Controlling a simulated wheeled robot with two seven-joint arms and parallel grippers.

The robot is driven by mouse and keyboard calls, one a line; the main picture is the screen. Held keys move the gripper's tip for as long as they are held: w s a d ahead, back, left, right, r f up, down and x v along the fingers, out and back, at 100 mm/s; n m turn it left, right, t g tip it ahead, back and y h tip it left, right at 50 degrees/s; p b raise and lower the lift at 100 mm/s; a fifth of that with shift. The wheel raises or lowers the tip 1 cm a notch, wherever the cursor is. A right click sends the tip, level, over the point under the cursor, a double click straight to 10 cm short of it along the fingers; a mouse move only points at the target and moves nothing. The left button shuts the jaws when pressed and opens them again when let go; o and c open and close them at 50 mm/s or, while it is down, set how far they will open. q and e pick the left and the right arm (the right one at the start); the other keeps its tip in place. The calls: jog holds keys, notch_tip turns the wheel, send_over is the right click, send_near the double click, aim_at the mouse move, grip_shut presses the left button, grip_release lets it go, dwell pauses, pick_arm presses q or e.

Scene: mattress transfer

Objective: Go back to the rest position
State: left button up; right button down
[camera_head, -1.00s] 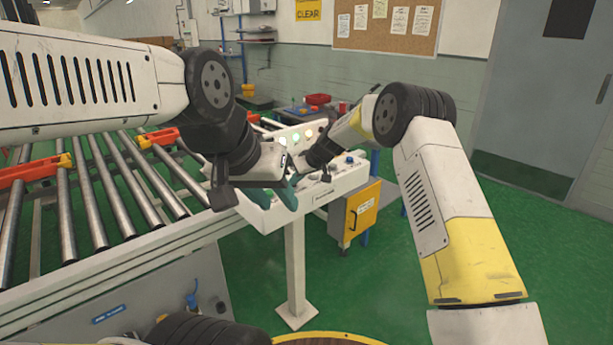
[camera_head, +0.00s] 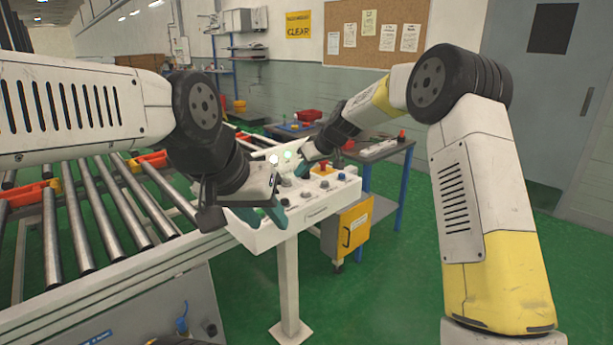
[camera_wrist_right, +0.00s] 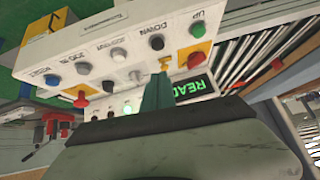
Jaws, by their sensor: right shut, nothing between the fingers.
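The task names no object. In the head view my left gripper (camera_head: 261,216) has teal fingers spread apart, with nothing seen between them. It hangs in front of the left part of the white control panel (camera_head: 318,213). My right gripper (camera_head: 300,168) is farther back, near the panel's far edge, its fingers partly hidden. In the right wrist view my right gripper (camera_wrist_right: 160,92) has its teal fingers together and empty, close over the panel (camera_wrist_right: 108,38) near the lit green display (camera_wrist_right: 192,88). I cannot tell whether it touches the panel.
A roller conveyor (camera_head: 105,215) with orange stops fills the left side. A grey door (camera_head: 556,100) is at the right. Green floor (camera_head: 400,290) is clear between the panel and my right arm.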

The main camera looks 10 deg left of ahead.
jog(key=s+d+r+m+t+h, duration=0.1)
jog(key=s+d+r+m, duration=0.1)
jog(key=s+d+r, duration=0.55)
jog(key=s+d+r+m+h, duration=0.15)
jog(key=s+d+r, duration=0.35)
jog(key=s+d, duration=0.5)
jog(key=s+d+f+m, duration=0.1)
jog(key=s+d+m, duration=0.1)
jog(key=s+d, duration=0.2)
jog(key=s+d+f+m+h, duration=0.1)
jog(key=s+d, duration=0.2)
jog(key=s, duration=0.8)
jog(key=s+d+f+m+h, duration=0.1)
jog(key=s+d+m, duration=0.1)
jog(key=s+d, duration=0.2)
jog(key=s, duration=0.3)
jog(key=shift+s+d+f+m+t, duration=0.25)
jog(key=shift+s+d+m+t, duration=0.05)
jog(key=shift+m+t, duration=0.1)
jog(key=c, duration=2.2)
grip_release()
